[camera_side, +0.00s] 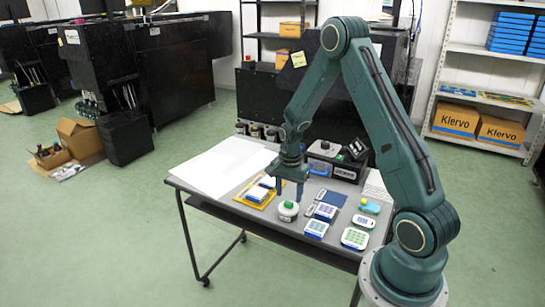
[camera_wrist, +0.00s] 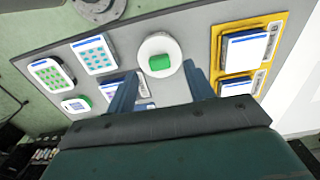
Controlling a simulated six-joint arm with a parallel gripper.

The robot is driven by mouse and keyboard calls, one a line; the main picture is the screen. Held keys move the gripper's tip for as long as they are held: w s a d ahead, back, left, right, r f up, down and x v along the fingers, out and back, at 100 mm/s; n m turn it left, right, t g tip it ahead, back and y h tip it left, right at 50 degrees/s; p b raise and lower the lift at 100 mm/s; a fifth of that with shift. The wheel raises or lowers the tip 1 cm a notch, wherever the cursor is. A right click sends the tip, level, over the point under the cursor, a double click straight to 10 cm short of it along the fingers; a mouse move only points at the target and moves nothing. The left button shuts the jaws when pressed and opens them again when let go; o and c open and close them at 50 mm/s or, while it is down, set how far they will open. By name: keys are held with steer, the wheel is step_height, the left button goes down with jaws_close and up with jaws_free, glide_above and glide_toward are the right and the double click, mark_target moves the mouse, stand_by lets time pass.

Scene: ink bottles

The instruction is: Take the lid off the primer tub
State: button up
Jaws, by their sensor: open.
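The primer tub (camera_side: 288,214) is a small round white tub standing on the grey table. Its white lid with a green knob (camera_side: 288,205) is on top; in the wrist view the round white lid (camera_wrist: 160,38) shows from above with the green knob (camera_wrist: 160,62) near its middle. My gripper (camera_side: 288,195) is open and empty, pointing down just above the tub. In the wrist view its two fingers (camera_wrist: 161,72) stand apart, one to each side of the knob. I cannot tell the exact gap in height.
Blue-and-white boxes with coloured dots (camera_side: 316,229) stand close right of the tub. A yellow tray (camera_side: 240,197) with blue-white packs lies to its left. A large white sheet (camera_side: 222,165) covers the table's left part. A black device (camera_side: 335,160) stands behind.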

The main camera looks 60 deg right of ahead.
mark_target(289, 206)
steer(key=shift+f, duration=1.5)
steer(key=c, duration=1)
